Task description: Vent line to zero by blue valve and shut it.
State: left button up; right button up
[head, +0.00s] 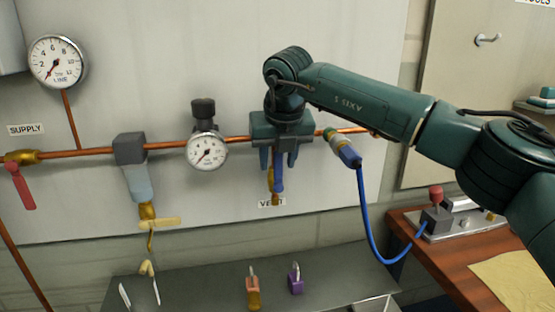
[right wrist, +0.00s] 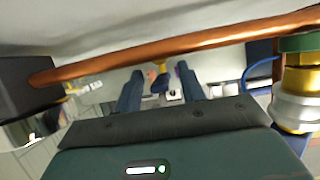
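The blue valve's handle (head: 278,180) hangs down beside a brass outlet (head: 270,182) above the VENT label (head: 271,203). My right gripper (head: 279,158) points down in front of the pipe, its fingers apart on either side of the valve's upper part. I cannot tell whether a finger touches the handle. In the right wrist view, brass (right wrist: 160,76) shows between the spread fingers; the gripper body hides much of the valve. The line gauge (head: 57,62) has its needle toward the lower left, near the scale's low end. My left gripper is out of view.
The copper pipe (head: 80,153) crosses the panel, with a red-handled supply valve (head: 20,185), a filter (head: 134,165) and a regulator gauge (head: 207,152). A blue hose (head: 366,215) loops right to a bench. Orange (head: 253,290) and purple (head: 295,279) padlocks are on the grey shelf below.

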jog(key=shift+w+f, duration=0.25)
jog(key=shift+f, duration=0.4)
jog(key=shift+c, duration=0.4)
grip_shut()
